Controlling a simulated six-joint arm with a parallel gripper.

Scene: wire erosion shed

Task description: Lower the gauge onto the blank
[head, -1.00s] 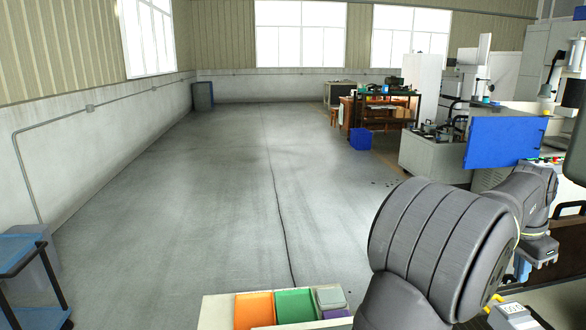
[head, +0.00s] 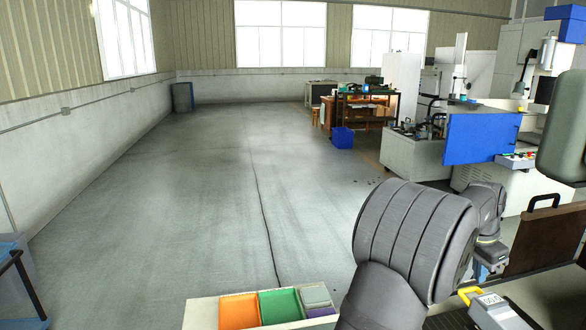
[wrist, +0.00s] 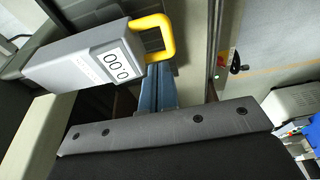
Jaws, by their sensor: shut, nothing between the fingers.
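The gauge is a grey box with a 0.00 display and a yellow loop handle. It shows at the lower right of the head view (head: 489,305) and at the upper left of the wrist view (wrist: 88,60). My gripper has blue fingers; they show in the wrist view (wrist: 158,84) and small in the head view (head: 481,271). The fingers are shut and empty, close to the gauge's handle; I cannot tell whether they touch it. What the gauge rests on is hidden. I cannot make out the blank in either view.
A brown panel with a black handle (head: 530,248) stands to the right of my gripper. A case with orange and green bins (head: 205,316) is at the bottom. A blue machine door (head: 482,138) is beyond.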

